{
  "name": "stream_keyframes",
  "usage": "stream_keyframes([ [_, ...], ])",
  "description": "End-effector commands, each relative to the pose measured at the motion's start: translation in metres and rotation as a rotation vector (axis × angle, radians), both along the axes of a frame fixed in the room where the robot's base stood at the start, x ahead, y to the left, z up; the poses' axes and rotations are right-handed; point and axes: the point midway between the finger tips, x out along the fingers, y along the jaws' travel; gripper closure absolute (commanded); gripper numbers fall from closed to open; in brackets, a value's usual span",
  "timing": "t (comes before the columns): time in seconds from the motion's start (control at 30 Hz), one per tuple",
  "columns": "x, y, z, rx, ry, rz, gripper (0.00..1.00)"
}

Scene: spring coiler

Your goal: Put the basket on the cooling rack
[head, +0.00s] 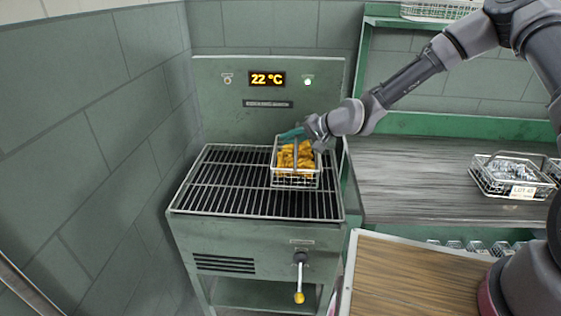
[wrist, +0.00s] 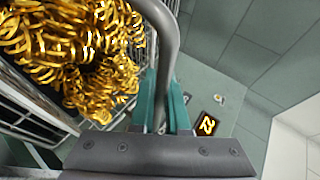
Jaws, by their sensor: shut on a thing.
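The basket (head: 296,182) is a wire basket filled with golden springs (head: 295,155). In the head view it is at the right part of the cooling rack (head: 225,185), a grate of dark bars on a green cabinet. It appears to rest on the bars or be just above them; I cannot tell which. My gripper (head: 300,132) is at the top of the basket. In the wrist view the teal fingers (wrist: 160,100) are shut on the basket's grey handle, and the golden springs (wrist: 70,50) show at the left.
A panel behind the rack has a display (head: 267,79) reading 22 °C and a lit green lamp. A lever with a yellow knob (head: 299,297) hangs at the cabinet's front. Another wire basket (head: 512,178) with grey contents stands on the bench at right. The rack's left part is clear.

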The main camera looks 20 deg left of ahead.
Motion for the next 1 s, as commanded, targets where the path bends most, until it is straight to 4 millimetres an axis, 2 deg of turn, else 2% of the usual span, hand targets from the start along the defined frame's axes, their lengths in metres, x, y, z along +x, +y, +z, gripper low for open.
stream_keyframes([
  [0.1, -0.001, 0.001, -0.016, 0.002, -0.001, 0.001, 1.00],
  [0.33, 0.000, 0.001, -0.032, 0.003, -0.002, -0.001, 1.00],
  [0.53, 0.000, 0.001, -0.058, 0.002, -0.001, 0.000, 1.00],
  [0.93, 0.000, 0.001, -0.064, 0.003, -0.004, -0.001, 1.00],
  [0.97, 0.000, 0.000, -0.065, 0.001, -0.001, -0.001, 0.75],
  [1.0, 0.000, 0.000, -0.065, 0.001, -0.001, -0.001, 0.60],
])
